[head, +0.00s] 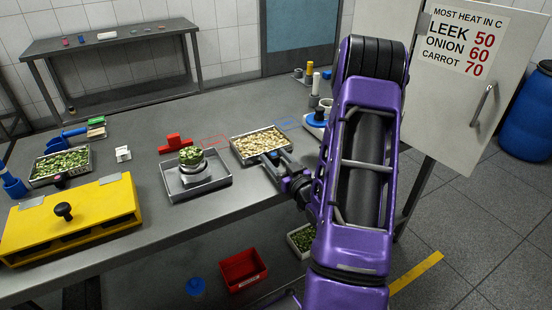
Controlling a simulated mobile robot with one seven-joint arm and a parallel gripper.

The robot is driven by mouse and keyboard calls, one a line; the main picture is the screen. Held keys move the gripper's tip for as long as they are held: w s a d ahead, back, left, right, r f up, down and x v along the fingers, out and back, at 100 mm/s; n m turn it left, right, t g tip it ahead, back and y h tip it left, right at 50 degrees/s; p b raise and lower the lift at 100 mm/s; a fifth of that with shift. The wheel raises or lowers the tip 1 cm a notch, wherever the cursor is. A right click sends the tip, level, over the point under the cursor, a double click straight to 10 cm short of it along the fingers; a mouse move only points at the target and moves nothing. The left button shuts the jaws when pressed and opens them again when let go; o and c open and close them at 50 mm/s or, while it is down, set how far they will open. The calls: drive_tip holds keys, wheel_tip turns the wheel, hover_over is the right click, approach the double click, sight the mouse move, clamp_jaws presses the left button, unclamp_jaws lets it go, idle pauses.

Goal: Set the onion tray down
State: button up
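A metal tray of pale chopped pieces (234,150), which looks like the onion tray, is at the right part of the steel table, close to its front edge. My gripper (272,158) reaches in from the right and meets the near side of this tray. The fingertips are small and partly hidden against the rim, so I cannot tell whether they are closed on it. I also cannot tell whether the tray rests on the table or is slightly above it. It looks roughly level.
A red outline (215,141) and a blue outline (286,123) flank the pale tray. A shallow tray (222,187) with a scale and green pieces stands left of it. A yellow box (100,215) and a green-filled tray (36,180) are farther left. White-and-blue equipment (315,122) stands right.

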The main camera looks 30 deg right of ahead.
drive_tip(key=shift+r+p, duration=0.3)
drive_tip(key=shift+p, duration=0.05)
drive_tip(key=s, duration=1.2)
drive_tip(key=shift+a+f+b, duration=0.15)
drive_tip(key=shift+a+b, duration=0.2)
drive_tip(key=shift+w, duration=0.1)
